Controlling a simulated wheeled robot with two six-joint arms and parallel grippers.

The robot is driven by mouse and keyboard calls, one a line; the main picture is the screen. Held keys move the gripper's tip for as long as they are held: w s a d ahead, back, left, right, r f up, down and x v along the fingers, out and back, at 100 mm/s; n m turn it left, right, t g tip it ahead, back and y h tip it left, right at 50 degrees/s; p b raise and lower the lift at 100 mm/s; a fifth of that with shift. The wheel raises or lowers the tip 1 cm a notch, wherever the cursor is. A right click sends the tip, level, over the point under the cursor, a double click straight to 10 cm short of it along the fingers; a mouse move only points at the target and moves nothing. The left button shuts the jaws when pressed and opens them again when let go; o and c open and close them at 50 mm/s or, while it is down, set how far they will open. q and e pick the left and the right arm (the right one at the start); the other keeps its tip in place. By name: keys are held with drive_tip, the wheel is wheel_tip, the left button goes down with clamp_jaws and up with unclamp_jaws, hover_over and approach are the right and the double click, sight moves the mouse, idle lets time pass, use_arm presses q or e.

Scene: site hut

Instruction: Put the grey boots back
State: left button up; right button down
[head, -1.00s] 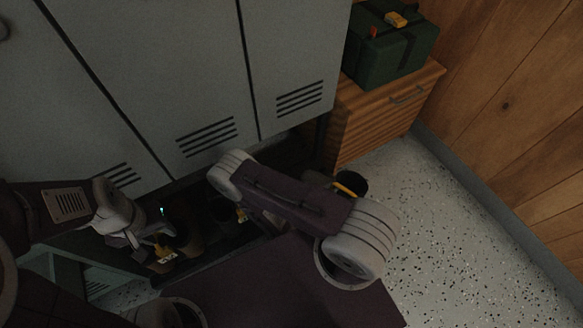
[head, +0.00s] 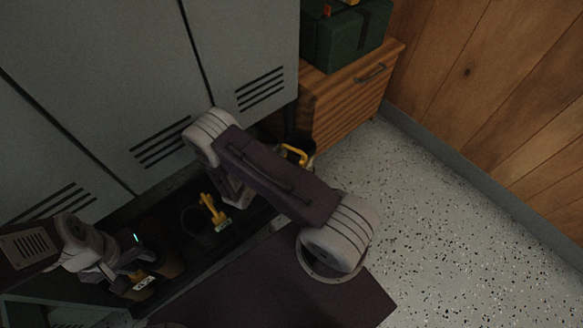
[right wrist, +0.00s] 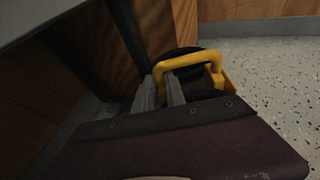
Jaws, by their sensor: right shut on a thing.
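A dark boot, its grey hard to make out in this light, shows its round black opening (head: 304,145) and yellow pull loop (head: 294,154) beside the drawer cabinet. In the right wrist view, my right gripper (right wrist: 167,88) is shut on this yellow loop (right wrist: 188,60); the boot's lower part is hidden. In the head view my right arm hides the gripper. Another dark boot (head: 194,222) with a yellow loop stands on the low shelf under the lockers. My left gripper (head: 118,278) is at the lower left near a yellow tagged loop (head: 143,285); its jaws are unclear.
Grey lockers (head: 100,75) stand above the dark low shelf (head: 240,222). A wooden drawer cabinet (head: 345,100) with a green box (head: 345,38) on it stands to the right. The speckled floor (head: 440,230) on the right is clear.

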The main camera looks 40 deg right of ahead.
drive_tip(key=w+f+b, duration=0.1)
drive_tip(key=w+b, duration=0.1)
drive_tip(key=w+f+b, duration=0.1)
drive_tip(key=f+b, duration=0.1)
drive_tip(key=shift+w+a+f, duration=0.15)
drive_tip(key=shift+w, duration=0.2)
drive_tip(key=c, duration=1.4)
unclamp_jaws()
